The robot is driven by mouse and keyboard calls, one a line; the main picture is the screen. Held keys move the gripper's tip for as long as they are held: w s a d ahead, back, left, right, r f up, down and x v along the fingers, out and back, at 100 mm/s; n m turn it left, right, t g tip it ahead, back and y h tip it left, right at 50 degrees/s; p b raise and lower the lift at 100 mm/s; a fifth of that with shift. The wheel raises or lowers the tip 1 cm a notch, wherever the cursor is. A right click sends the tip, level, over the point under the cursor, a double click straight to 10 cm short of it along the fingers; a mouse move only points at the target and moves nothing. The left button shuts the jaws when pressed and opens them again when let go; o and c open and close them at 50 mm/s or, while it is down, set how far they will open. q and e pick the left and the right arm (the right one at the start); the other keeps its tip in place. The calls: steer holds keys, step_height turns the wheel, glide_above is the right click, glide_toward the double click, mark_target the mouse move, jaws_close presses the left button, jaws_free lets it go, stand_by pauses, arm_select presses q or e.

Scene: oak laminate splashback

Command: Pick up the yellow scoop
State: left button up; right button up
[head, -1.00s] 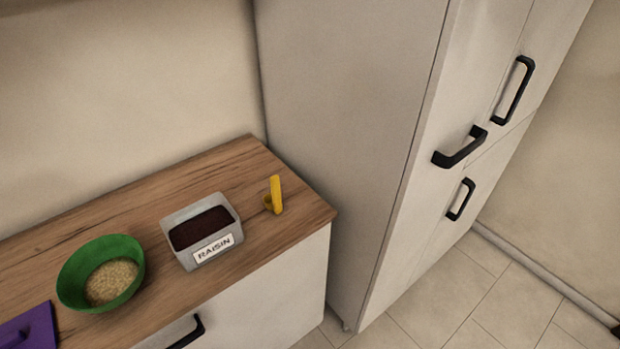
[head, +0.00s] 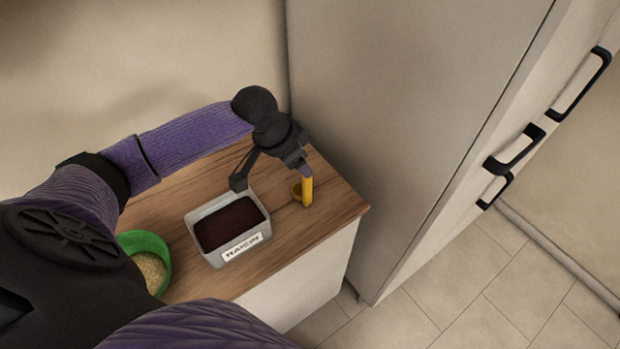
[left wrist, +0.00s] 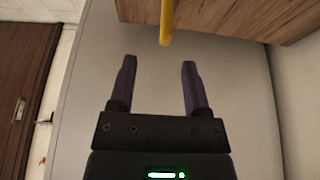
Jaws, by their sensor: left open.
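The yellow scoop (head: 306,190) stands upright on the wooden counter (head: 283,238), to the right of the raisin container. My left gripper (head: 272,180) is open, with one finger over the container's back edge and the other close to the top of the scoop's handle. In the left wrist view my gripper's fingers (left wrist: 159,85) are spread and empty. The scoop's handle (left wrist: 166,22) shows there beyond the fingertips, between their lines. Whether a finger touches the scoop I cannot tell. My right gripper is not in view.
The grey container of raisins (head: 258,244) stands just left of the scoop. A green bowl (head: 158,240) of grain is partly hidden by my arm. A tall pale cabinet (head: 400,110) rises right behind the counter's right end.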

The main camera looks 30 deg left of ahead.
mark_target(311, 181)
arm_select(q)
steer(key=b+x, duration=0.1)
steer(key=x, duration=0.2)
steer(key=b+x, duration=0.1)
steer(key=x, duration=0.2)
steer(key=b+x, duration=0.1)
steer(key=x, duration=0.2)
steer(key=shift+w+a+f+b, duration=0.15)
steer(key=shift+a+f+b, duration=0.15)
steer(key=shift+a+f, duration=0.1)
steer(key=shift+r, duration=0.1)
jaws_close()
stand_by(0.6)
